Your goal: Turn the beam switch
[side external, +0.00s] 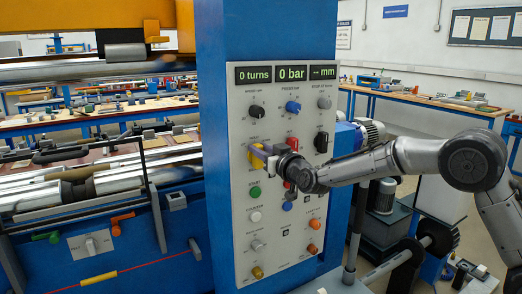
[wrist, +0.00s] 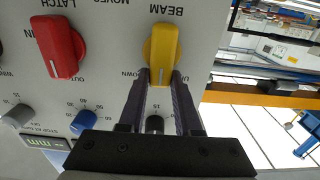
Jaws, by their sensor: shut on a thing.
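The yellow beam switch (wrist: 163,45) is on the grey control panel, under the word BEAM in the wrist view. Its handle points straight down in that view, with lettering to either side. My gripper (wrist: 161,77) has a finger on each side of the handle's lower end and is shut on it. In the side external view the beam switch (side external: 255,155) shows as a bit of yellow at the panel's left side. My gripper (side external: 262,151) reaches it from the right and hides part of it.
A red knob (wrist: 58,48) sits left of the switch in the wrist view. A black knob (wrist: 155,124) shows between my fingers, and a blue knob (wrist: 84,121) lies lower left. The panel's displays (side external: 290,73) read 0 turns and 0 bar.

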